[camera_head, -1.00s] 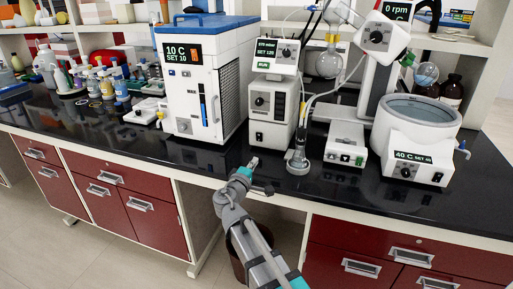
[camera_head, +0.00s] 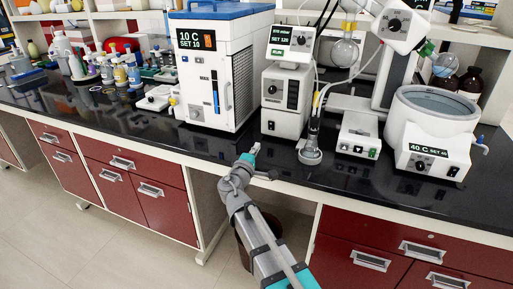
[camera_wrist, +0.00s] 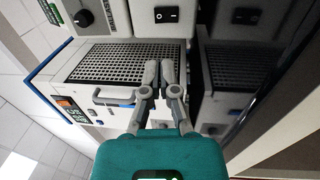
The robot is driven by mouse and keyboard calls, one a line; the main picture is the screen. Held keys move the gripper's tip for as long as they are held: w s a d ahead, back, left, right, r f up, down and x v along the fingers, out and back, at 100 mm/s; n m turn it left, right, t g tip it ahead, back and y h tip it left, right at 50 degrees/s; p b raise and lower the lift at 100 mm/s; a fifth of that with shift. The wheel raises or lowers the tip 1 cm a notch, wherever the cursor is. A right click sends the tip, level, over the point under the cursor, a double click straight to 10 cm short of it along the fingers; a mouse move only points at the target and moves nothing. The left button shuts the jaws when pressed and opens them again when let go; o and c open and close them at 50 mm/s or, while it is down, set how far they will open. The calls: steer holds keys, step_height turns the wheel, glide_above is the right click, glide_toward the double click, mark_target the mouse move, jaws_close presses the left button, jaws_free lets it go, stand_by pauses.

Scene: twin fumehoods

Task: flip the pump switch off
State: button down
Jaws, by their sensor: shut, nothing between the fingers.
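The pump (camera_head: 286,98) is a white upright box on the black bench, with a small display unit (camera_head: 290,42) on top. Its dark rocker switch (camera_head: 271,126) is low on the front face. In the wrist view, a black rocker switch (camera_wrist: 167,15) shows on a white panel at the top, beyond the fingertips. I cannot read its position for certain. My gripper (camera_head: 256,149) is at the bench's front edge, in front of the pump and a little to its left, apart from it. Its two grey fingers are together and empty in the wrist view (camera_wrist: 159,68).
A blue-topped chiller (camera_head: 211,75) stands left of the pump. A small flask (camera_head: 311,152) with tubing stands close right of it. The white plate unit (camera_head: 358,137) and heating bath (camera_head: 434,135) are farther right. Bare bench lies in front of the pump.

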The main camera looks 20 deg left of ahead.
mark_target(271, 124)
steer(key=w, duration=0.4)
steer(key=w+r+p, duration=0.1)
steer(key=w, duration=0.7)
steer(key=shift+w+d+r, duration=0.1)
steer(key=shift+d+r, duration=0.1)
steer(key=shift+r, duration=0.05)
steer(key=shift+w+d+r+p, duration=0.1)
steer(key=shift+w+d+p, duration=0.2)
steer(key=shift+p, duration=0.15)
steer(key=shift+s+a, duration=0.2)
steer(key=shift+a, duration=0.15)
steer(key=shift+s, duration=0.15)
